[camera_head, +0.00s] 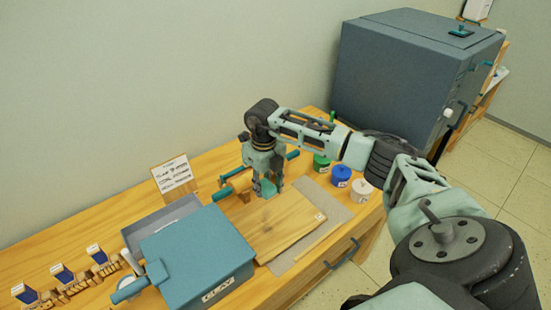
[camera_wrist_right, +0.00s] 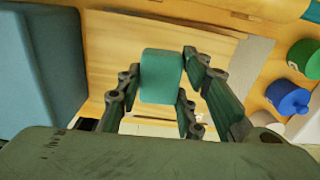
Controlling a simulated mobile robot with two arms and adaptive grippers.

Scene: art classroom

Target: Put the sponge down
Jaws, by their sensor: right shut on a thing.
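My right gripper (camera_head: 265,187) points down over the wooden board (camera_head: 290,226) on the bench. It is shut on the sponge (camera_head: 268,190), a small teal block mostly hidden by the fingers in the head view. In the right wrist view the sponge (camera_wrist_right: 161,76) sits between the dark fingers of my right gripper (camera_wrist_right: 158,95), over the pale wood. I cannot tell whether the sponge touches the board. My left gripper is not in view.
A blue clay box (camera_head: 195,245) stands left of the board. Green (camera_head: 321,163), blue (camera_head: 341,175) and white (camera_head: 361,189) jars stand to its right. A rolling pin (camera_head: 236,183) and a sign (camera_head: 174,175) are behind. The board's front part is clear.

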